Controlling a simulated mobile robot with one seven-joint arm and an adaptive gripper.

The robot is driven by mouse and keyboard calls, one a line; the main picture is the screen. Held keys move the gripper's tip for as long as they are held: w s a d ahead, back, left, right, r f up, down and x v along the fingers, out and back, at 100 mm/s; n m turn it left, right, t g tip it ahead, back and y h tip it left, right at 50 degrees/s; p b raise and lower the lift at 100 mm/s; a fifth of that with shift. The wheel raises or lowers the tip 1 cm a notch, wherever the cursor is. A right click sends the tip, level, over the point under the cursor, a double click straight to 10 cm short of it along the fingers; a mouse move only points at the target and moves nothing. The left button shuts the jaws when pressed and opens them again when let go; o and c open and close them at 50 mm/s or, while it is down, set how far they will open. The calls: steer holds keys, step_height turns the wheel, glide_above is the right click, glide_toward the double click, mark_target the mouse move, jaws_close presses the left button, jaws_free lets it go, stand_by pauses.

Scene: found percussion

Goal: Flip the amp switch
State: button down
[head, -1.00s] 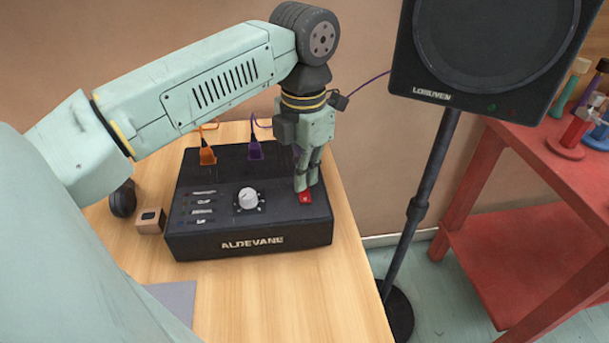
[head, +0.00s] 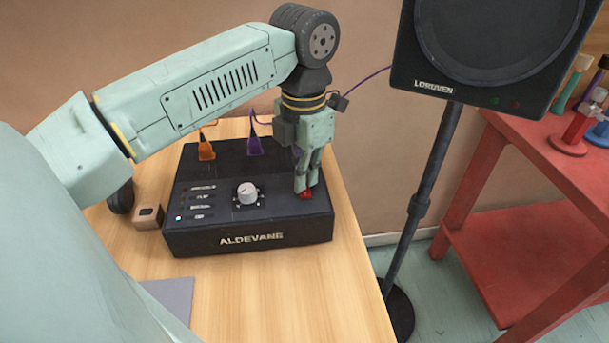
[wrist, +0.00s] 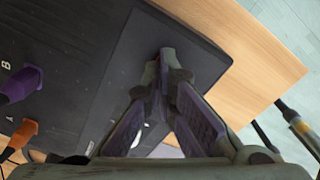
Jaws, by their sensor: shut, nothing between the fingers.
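The black amp (head: 250,239), marked ALDEVANE, sits on the wooden table. Its red switch (head: 306,195) is at the right of the top face, directly under my gripper (head: 305,191). The fingers are shut and empty, pointing down with their tips at the switch and seemingly touching it. They partly cover it, so its exact tilt is hard to tell. A small blue-white light (head: 179,217) glows at the left of the amp's top.
A white knob (head: 248,193) stands mid-amp. An orange plug (head: 206,150) and a purple plug (head: 254,146) are at its back. A speaker (head: 485,55) on a stand is to the right, beside a red shelf (head: 520,215). A small wooden block (head: 148,217) lies left of the amp.

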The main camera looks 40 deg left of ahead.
steer(key=shift+r+p, duration=2.25)
steer(key=shift+r, duration=1.2)
